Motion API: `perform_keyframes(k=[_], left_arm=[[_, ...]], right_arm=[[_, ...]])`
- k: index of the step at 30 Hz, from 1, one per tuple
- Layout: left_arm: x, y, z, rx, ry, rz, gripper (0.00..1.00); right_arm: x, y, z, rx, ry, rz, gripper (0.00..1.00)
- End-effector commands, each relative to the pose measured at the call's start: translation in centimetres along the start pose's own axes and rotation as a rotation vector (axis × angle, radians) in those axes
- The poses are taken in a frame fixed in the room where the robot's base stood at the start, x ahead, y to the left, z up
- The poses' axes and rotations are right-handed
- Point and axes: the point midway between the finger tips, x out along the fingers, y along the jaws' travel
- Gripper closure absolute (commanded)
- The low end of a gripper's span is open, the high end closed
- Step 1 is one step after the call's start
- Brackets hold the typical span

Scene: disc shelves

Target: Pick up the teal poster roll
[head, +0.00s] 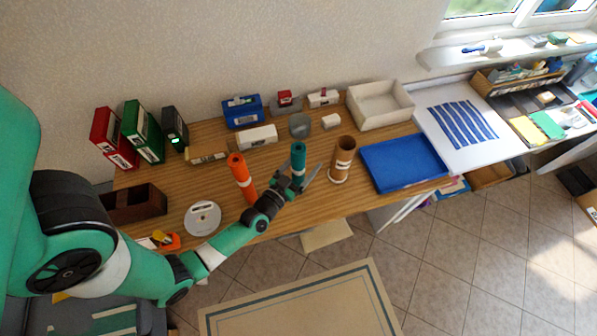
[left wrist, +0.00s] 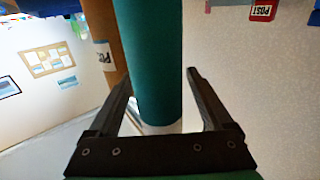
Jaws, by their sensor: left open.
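The teal poster roll (head: 298,158) stands upright on the wooden table in the head view, with a white band low on it. In the left wrist view the teal roll (left wrist: 155,60) fills the middle, between the fingers. My left gripper (head: 302,180) is open around the roll's lower part in the head view. In the left wrist view my left gripper (left wrist: 160,90) has a finger on each side of the roll, with a gap on the right; contact on the left cannot be told. My right gripper is not in view.
An orange roll (head: 241,175) stands left of the teal one. A brown tube (head: 343,158) stands close on its right. A white disc (head: 203,218) lies front left. A blue tray (head: 405,163) is to the right. Boxes line the table's back.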

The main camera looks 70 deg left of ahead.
Motion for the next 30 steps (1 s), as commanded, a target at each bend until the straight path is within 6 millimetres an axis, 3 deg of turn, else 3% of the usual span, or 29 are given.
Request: perform_keyframes(k=[5,19,26,30], left_arm=[[0.0,0.0,0.0,0.0,-0.001,0.0,0.16],[0.0,0.0,0.0,0.0,0.0,0.0,1.0],[0.0,0.0,-0.1,0.0,0.0,0.0,1.0],[0.0,0.0,-1.6,0.0,0.001,0.0,1.0]], right_arm=[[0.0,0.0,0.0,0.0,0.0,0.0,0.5],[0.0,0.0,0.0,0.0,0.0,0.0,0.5],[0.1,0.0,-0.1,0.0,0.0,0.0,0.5],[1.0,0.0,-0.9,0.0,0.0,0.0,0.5]])
